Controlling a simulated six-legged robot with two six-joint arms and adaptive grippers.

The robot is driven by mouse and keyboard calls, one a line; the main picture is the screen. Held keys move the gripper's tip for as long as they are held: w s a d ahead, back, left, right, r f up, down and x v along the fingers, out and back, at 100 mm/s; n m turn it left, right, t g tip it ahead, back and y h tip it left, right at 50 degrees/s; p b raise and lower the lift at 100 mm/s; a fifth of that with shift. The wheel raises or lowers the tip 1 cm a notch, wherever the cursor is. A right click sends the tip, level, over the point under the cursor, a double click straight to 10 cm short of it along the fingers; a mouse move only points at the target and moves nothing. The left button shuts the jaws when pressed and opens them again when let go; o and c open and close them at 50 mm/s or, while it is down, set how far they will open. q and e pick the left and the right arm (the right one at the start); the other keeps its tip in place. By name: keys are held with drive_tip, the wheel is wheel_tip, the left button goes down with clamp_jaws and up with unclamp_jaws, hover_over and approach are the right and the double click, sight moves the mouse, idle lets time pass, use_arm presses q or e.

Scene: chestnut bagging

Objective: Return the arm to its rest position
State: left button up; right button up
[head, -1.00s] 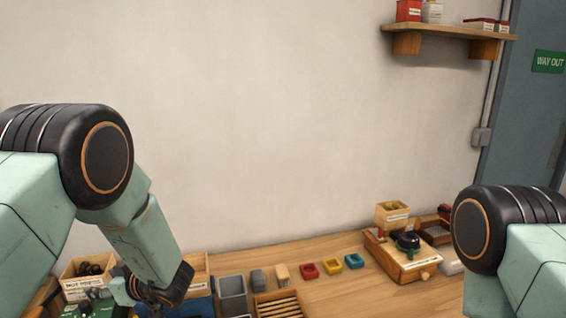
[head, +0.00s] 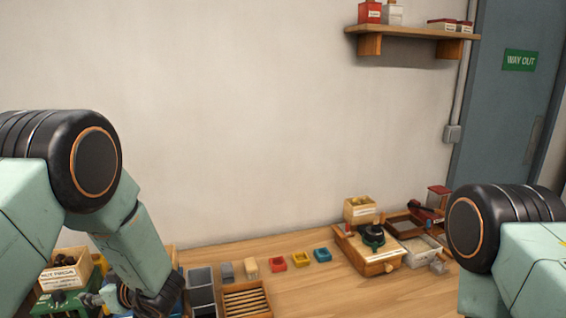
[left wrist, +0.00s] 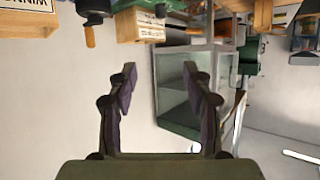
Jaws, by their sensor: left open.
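My left arm comes in from the left in the head view, bent down over the left end of the wooden bench. Its gripper (head: 150,300) shows low in that view, partly cut off by the bottom edge. In the left wrist view the left gripper (left wrist: 160,95) is open, its two dark fingers apart with nothing between them. My right arm shows only its upper part at the right edge of the head view. My right gripper is out of view.
The wooden bench (head: 300,285) holds a labelled wooden box (head: 65,272), a grey tray (head: 201,290), a slatted wooden rack (head: 246,300), small red, yellow and blue dishes, and a wooden device with a black knob (head: 372,248). A shelf (head: 412,32) hangs above.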

use_arm(q)
drive_tip(key=s+d+f+m+h, duration=0.3)
drive_tip(key=s+f+m, duration=0.1)
drive_tip(key=s+f, duration=0.35)
drive_tip(key=s+d+f+m+h, duration=0.4)
drive_tip(key=s+f, duration=0.2)
drive_tip(key=f, duration=0.2)
drive_tip(key=s+d+f+m+g+h, duration=0.25)
drive_tip(key=s+d, duration=0.25)
drive_tip(key=s, duration=0.7)
drive_tip(key=s+d+f+m+g+h, duration=0.1)
drive_tip(key=s+d+m+g+h, duration=0.3)
drive_tip(key=s, duration=0.7)
wheel_tip(320, 180, down, 24)
drive_tip(key=d+n+t+y+b, duration=0.1)
drive_tip(key=b, duration=2.3)
drive_tip(key=shift+w+n+b, duration=0.25)
drive_tip(key=shift+n+b, duration=0.1)
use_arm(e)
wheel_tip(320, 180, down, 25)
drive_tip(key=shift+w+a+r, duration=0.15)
use_arm(q)
drive_tip(key=shift+d+t, duration=0.1)
drive_tip(key=shift+t, duration=0.15)
drive_tip(key=shift+c, duration=0.3)
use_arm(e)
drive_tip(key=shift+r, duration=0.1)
